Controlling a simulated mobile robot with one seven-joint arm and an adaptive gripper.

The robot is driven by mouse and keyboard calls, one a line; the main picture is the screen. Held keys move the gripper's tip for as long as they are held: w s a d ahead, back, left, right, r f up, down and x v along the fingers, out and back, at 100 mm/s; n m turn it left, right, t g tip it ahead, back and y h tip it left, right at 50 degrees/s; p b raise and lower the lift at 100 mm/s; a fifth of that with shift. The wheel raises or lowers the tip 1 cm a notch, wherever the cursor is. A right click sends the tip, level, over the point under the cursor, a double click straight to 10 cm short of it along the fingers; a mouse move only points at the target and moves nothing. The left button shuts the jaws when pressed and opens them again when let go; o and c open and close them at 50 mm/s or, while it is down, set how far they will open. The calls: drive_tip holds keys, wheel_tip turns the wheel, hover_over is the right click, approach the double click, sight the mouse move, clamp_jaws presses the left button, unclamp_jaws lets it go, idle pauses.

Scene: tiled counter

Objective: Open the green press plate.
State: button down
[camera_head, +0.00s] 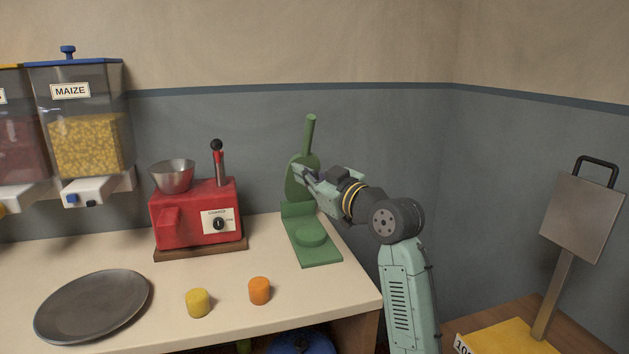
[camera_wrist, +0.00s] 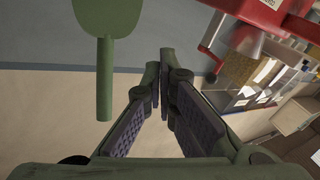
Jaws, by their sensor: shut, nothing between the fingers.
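The green press (camera_head: 310,237) stands at the right end of the counter. Its round upper plate (camera_head: 298,178) is raised upright, with the handle (camera_head: 310,133) pointing up, and the lower base with its round disc lies bare. My gripper (camera_head: 306,172) is at the raised plate in the head view, partly covering it; I cannot tell whether they touch. In the wrist view the plate (camera_wrist: 108,16) and its handle (camera_wrist: 104,80) are left of my gripper (camera_wrist: 163,75). The fingers are shut with nothing between them.
A red grinder (camera_head: 190,215) with a metal bowl stands left of the press. A yellow cylinder (camera_head: 198,303), an orange cylinder (camera_head: 259,291) and a dark plate (camera_head: 92,305) are at the front. A maize dispenser (camera_head: 80,135) hangs on the wall. A scale (camera_head: 580,225) stands at the right.

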drive_tip(key=s+d+f+m+t+b, duration=0.2)
drive_tip(key=s+d+m+t+b, duration=0.2)
drive_tip(key=s+d+t, duration=0.3)
drive_tip(key=p, duration=0.5)
approach(308, 135)
drive_tip(key=shift+g, duration=0.3)
drive_tip(key=x, duration=0.5)
drive_tip(key=shift+r, duration=0.35)
drive_tip(key=shift+w+a+r, duration=0.2)
drive_tip(key=shift+w+a, duration=0.15)
drive_tip(key=shift+w, duration=0.3)
